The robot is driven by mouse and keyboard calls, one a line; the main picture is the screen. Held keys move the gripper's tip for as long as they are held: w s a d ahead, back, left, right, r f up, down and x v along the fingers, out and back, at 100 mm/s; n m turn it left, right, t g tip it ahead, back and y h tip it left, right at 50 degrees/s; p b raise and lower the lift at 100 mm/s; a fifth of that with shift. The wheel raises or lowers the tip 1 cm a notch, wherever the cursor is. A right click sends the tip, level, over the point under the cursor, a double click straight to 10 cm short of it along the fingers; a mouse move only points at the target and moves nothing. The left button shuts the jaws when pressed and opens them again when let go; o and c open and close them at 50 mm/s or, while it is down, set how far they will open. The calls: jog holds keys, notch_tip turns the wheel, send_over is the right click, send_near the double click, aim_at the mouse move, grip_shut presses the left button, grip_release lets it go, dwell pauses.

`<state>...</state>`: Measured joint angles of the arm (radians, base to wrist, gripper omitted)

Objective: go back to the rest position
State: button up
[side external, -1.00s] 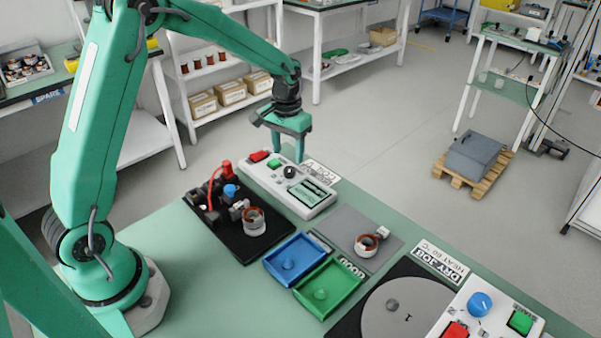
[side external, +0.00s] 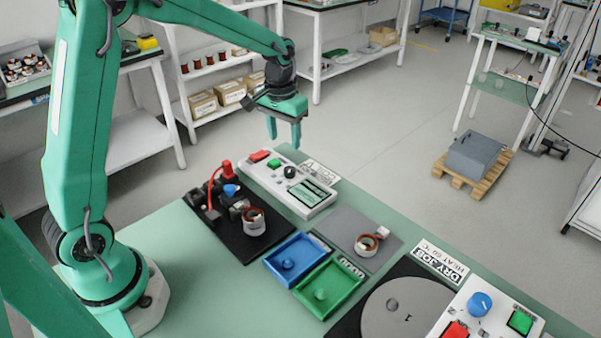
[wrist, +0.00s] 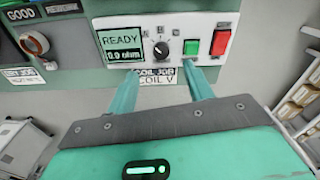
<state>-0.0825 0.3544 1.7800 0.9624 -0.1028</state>
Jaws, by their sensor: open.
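My gripper (side external: 285,140) is open and empty, raised in the air above the far end of the white tester box (side external: 290,184). In the wrist view its two fingers (wrist: 163,88) stand apart with nothing between them. The tester box also shows in the wrist view (wrist: 209,25), with a screen reading READY and 0.0 ohm, a dark knob, a green button and a red switch. A stator with copper winding (side external: 254,221) sits on the black fixture (side external: 240,246). Another stator (side external: 370,242) lies on the grey mat (side external: 349,221).
A blue tray (side external: 297,260) and a green tray (side external: 329,289) lie mid-table. A grey turntable (side external: 400,312) and a control box with a blue knob (side external: 480,305) stand at the near right. Shelves (side external: 215,65) stand behind the table. The air around my gripper looks clear.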

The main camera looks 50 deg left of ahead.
jog(key=s+d+r+m+t, duration=0.1)
jog(key=s+d+r+t, duration=0.1)
jog(key=s+r, duration=0.75)
jog(key=s+d+r+m+t, duration=0.1)
jog(key=s+t, duration=0.2)
jog(key=s, duration=1)
jog(key=shift+s+d+r, duration=0.15)
jog(key=shift+s+d, duration=0.2)
jog(key=shift+d, duration=0.05)
